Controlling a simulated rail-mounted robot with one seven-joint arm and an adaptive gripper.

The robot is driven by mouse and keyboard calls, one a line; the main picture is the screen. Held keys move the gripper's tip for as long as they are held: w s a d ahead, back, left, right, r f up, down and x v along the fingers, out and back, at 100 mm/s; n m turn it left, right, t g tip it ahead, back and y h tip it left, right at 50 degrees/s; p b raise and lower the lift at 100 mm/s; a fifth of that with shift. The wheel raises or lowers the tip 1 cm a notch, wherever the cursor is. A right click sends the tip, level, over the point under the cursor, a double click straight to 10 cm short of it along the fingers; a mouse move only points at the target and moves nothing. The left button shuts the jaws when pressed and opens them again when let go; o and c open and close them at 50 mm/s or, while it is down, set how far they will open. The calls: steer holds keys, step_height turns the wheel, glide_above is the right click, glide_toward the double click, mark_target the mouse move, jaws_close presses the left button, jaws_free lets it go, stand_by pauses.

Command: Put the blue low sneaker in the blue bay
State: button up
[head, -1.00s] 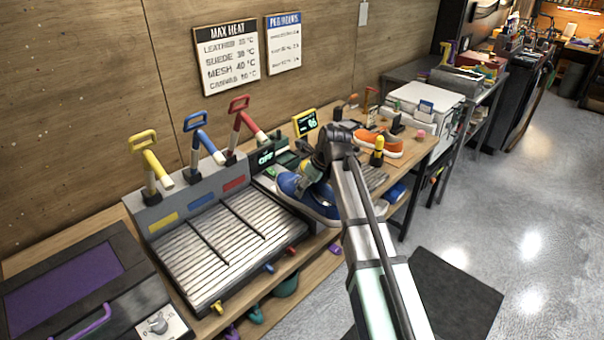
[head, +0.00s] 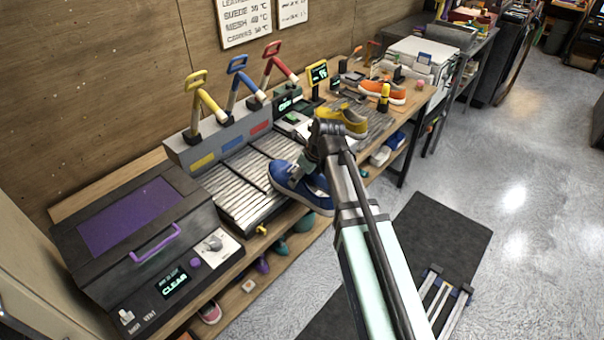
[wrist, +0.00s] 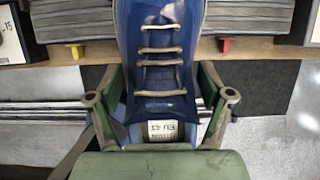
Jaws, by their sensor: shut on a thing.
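The blue low sneaker (head: 288,180) has a white sole and pale laces. My gripper (head: 306,168) is shut on it and holds it at the front edge of the three-bay slatted rack. In the wrist view the sneaker (wrist: 160,45) lies between my gripper's fingers (wrist: 160,95), with its toe pointing away toward the rack. The blue bay, marked by a blue label (head: 231,143), is the middle one, between the yellow label (head: 202,161) and red label (head: 260,127). The sneaker and my arm hide part of the rack's right front; I cannot tell whether the sneaker touches it.
Yellow, blue and red levers (head: 240,85) rise behind the bays. A dark box with a purple lid panel (head: 140,215) stands to the left. A yellow sneaker (head: 345,120) and an orange sneaker (head: 385,92) sit to the right. Shoes lie on the shelf below.

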steer(key=shift+w+a, duration=0.4)
steer(key=shift+w, duration=0.2)
steer(key=shift+w+a+f+b, duration=0.2)
steer(key=shift+w+a+b, duration=0.8)
steer(key=shift+w+a, duration=1.3)
steer(key=shift+w+a+f+b, duration=0.15)
steer(key=shift+w+a+b, duration=0.8)
steer(key=shift+w+a, duration=1.25)
steer(key=shift+w+a+f+p, duration=0.2)
steer(key=shift+w+a+f, duration=0.1)
steer(key=shift+w+a, duration=0.65)
steer(key=shift+w+a+f+p, duration=0.15)
steer(key=shift+w+a+f, duration=0.15)
steer(key=shift+w+a, duration=0.65)
steer(key=shift+s+f, duration=0.1)
steer(key=shift+f, duration=0.35)
steer(key=o, duration=1.4)
